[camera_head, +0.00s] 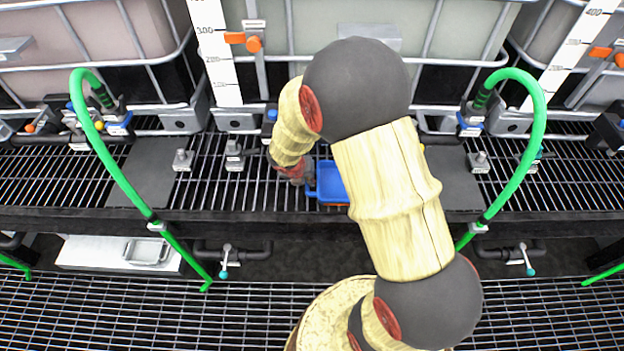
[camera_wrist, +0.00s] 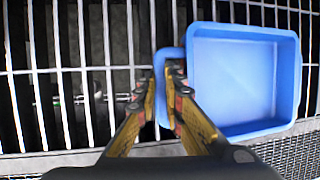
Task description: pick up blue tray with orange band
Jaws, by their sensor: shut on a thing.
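The blue tray (camera_head: 333,181) sits on the dark grated shelf, partly hidden behind my arm in the head view. A thin orange strip shows along its lower front edge there. In the wrist view the tray (camera_wrist: 240,75) is an empty, shallow blue box with a loop handle on its left side. My gripper (camera_wrist: 165,85) is shut on that handle, with one finger on each side of its bar. In the head view my gripper (camera_head: 308,183) is small and mostly hidden by the wrist at the tray's left side.
Large caged tanks (camera_head: 440,30) with white scales stand behind the shelf (camera_head: 240,195). Green hoses arch up at left (camera_head: 115,170) and right (camera_head: 535,140). Valves and grey fittings line the back.

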